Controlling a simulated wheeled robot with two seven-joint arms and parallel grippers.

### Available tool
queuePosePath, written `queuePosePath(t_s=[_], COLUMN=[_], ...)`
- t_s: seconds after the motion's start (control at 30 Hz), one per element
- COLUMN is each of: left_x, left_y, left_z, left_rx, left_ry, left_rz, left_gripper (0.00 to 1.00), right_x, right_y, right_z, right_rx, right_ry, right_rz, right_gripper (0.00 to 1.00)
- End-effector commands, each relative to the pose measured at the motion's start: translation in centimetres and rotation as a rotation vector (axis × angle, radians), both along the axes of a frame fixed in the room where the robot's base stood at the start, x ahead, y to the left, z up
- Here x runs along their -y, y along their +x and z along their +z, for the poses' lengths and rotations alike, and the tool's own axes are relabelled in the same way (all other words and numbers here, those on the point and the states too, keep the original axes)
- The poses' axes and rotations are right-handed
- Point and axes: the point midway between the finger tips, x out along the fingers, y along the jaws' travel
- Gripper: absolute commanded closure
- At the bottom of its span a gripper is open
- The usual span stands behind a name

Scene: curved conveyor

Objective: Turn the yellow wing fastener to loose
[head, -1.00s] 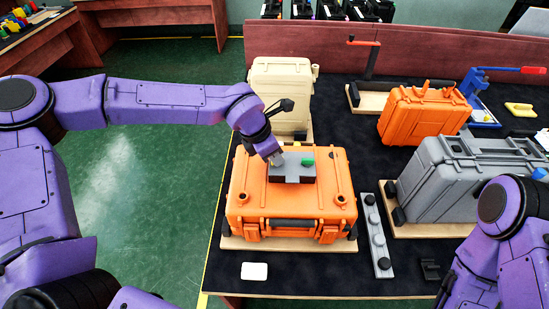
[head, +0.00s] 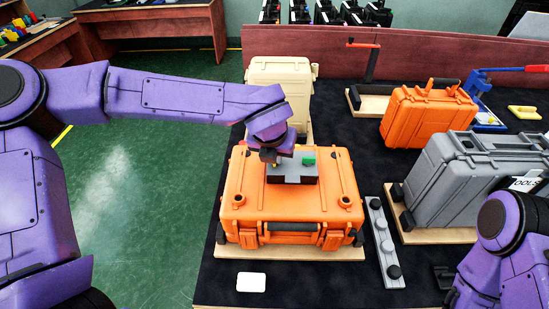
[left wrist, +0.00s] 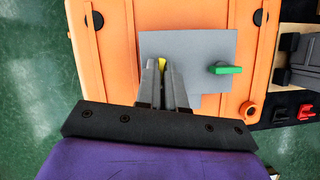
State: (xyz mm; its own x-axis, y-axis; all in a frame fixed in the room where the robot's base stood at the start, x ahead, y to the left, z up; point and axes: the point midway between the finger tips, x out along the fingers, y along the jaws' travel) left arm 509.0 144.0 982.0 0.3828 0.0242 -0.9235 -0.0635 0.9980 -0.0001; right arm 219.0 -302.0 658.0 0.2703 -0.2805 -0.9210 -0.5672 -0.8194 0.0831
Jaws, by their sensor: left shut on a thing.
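The yellow wing fastener (left wrist: 162,63) shows in the left wrist view as a small yellow piece between my fingertips. It sits on the left part of a grey plate (left wrist: 205,45) on top of the orange case. My left gripper (left wrist: 163,75) is shut on it, with its fingers hiding most of it. A green wing fastener (left wrist: 225,70) stands on the same plate to the right, apart from the fingers. In the head view my left gripper (head: 270,156) is over the grey block (head: 292,178) on the orange case (head: 288,207).
A beige case (head: 283,90) stands behind, and a grey case (head: 465,170) and a smaller orange case (head: 428,113) stand to the right. A grey strip with knobs (head: 382,240) and a white card (head: 251,282) lie on the dark table.

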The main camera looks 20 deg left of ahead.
Motion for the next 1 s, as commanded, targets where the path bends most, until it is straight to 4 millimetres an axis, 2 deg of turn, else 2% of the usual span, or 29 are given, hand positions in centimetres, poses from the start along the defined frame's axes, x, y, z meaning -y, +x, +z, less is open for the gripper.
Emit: queuePosePath(t_s=[0.4,1.0], left_x=[0.11,0.1], left_y=[0.1,0.12], left_z=[0.02,0.12], left_rx=[0.002,0.003], left_ry=[0.0,-0.001], left_rz=[0.199,0.233], left_gripper=[1.0,1.0], right_x=[0.0,0.0], right_y=[0.0,0.0], right_z=[-1.31,-1.41], right_rx=[0.0,0.0], right_ry=[0.0,0.0], right_rz=[0.0,0.0], right_gripper=[0.57,0.57])
